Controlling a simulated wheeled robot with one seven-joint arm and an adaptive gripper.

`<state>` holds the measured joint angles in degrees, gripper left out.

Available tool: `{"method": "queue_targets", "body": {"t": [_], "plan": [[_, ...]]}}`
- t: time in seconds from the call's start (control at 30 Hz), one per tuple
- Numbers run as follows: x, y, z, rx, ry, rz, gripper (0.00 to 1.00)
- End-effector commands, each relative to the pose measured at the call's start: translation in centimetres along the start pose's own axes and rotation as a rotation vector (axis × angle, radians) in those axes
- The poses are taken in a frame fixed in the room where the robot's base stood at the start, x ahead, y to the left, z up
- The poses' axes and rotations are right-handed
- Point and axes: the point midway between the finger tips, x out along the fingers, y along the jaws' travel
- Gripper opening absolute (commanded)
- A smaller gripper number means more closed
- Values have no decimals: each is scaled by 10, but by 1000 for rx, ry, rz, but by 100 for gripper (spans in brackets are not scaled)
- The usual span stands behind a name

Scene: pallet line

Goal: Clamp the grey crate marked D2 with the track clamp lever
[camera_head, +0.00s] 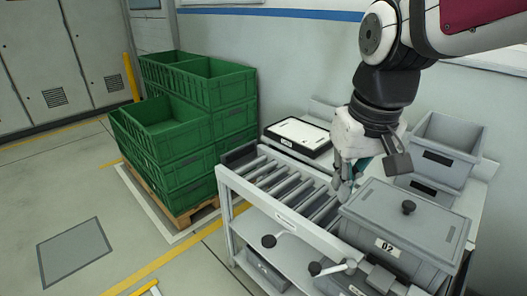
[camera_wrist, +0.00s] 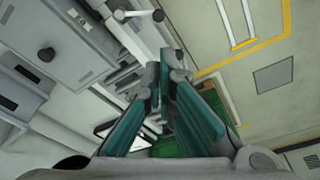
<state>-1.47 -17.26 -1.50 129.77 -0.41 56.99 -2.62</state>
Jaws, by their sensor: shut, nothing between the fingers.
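The grey lidded crate (camera_head: 385,218) marked D2 sits at the right end of the roller track, with a black knob on its lid. In the wrist view the crate (camera_wrist: 75,38) is at upper left. A pale lever with a black knob (camera_head: 316,268) is at the track's front edge, below the crate's label. Another black-knobbed lever (camera_head: 269,240) is further left; which is the track clamp lever I cannot tell. My gripper (camera_head: 343,192) is shut and empty, pointing down above the rollers, left of the crate. Its teal-padded fingers show in the wrist view (camera_wrist: 168,75).
The roller track (camera_head: 292,190) left of the crate is bare. A white-topped tray (camera_head: 297,136) lies behind it. Open grey crates (camera_head: 446,145) stand at the back right. Green crates (camera_head: 180,140) are stacked on a pallet at left. Open floor lies in front.

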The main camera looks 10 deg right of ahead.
Motion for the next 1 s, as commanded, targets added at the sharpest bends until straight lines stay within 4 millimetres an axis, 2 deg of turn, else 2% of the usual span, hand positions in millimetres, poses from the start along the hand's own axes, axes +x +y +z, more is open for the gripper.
{"method": "queue_targets", "body": {"t": [0.1, 0.27, 0.5, 0.7, 0.8, 1.0], "plan": [[21, 0, -31, -15, -86, -4, 0], [58, 0, -68, -37, -191, -6, 0], [134, -1, -110, -71, -349, -5, 0], [195, -2, -125, -96, -452, -2, 0], [216, -2, -127, -104, -485, -1, 0], [234, -2, -127, -111, -510, 1, 0]]}}
